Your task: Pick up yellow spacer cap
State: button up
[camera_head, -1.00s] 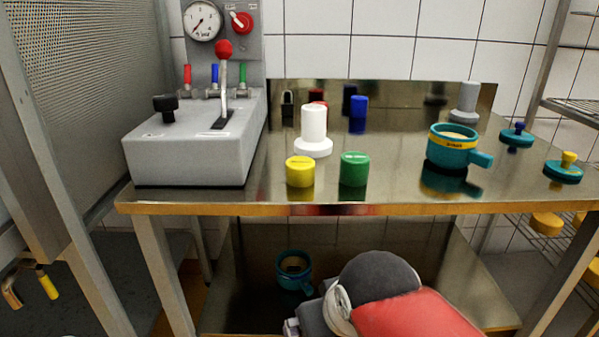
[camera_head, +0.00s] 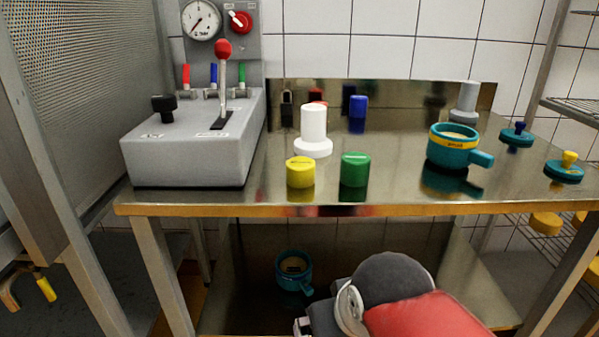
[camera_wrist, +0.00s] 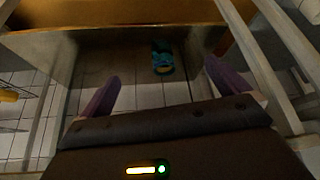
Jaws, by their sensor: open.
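The yellow spacer cap (camera_head: 300,172) stands near the front edge of the steel table, left of the green cap (camera_head: 355,170) and in front of the white stepped piece (camera_head: 313,133). My gripper shows in the wrist view (camera_wrist: 158,90) with its two purple fingers wide apart and nothing between them. It points at the space below the tabletop, where a teal mould (camera_wrist: 162,58) lies beyond the fingers. In the head view my arm is low in front of the table, below the cap; the fingertips are not clear there. The yellow cap is not seen in the wrist view.
A grey press box (camera_head: 190,140) with a red-knobbed lever stands left on the table (camera_head: 400,209). A blue cap (camera_head: 358,106) is behind, and a teal handled mould (camera_head: 453,146) and teal lids (camera_head: 564,172) are at right. Another teal mould (camera_head: 293,270) sits on the lower shelf.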

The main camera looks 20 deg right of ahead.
aim_at(301, 171)
jog(key=k+l+u, duration=0.35)
jog(key=l, duration=0.25)
jog(key=k+l+u, duration=0.35)
jog(key=l, duration=0.15)
jog(key=i, duration=0.5)
